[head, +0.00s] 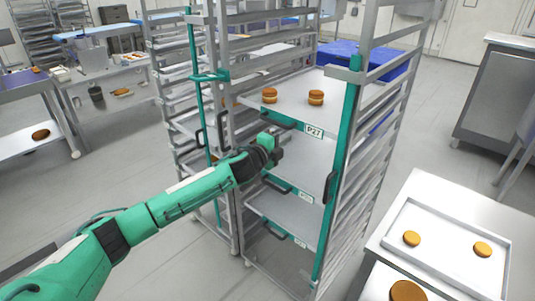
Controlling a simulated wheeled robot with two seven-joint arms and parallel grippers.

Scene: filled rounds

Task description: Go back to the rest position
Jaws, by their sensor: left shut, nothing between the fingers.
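My left arm, green with dark joints, reaches in from the lower left. My left gripper (276,148) is shut and empty, in front of the tray rack, just below the shelf labelled P27. Whether it touches the rack I cannot tell. My right gripper does not show.
The tall metal rack (347,150) with green posts holds several trays. Two filled rounds (270,95) (316,97) sit on its upper tray (290,112). At right, a white tray (447,258) with two rounds lies on a table. Open grey floor (415,130) lies behind.

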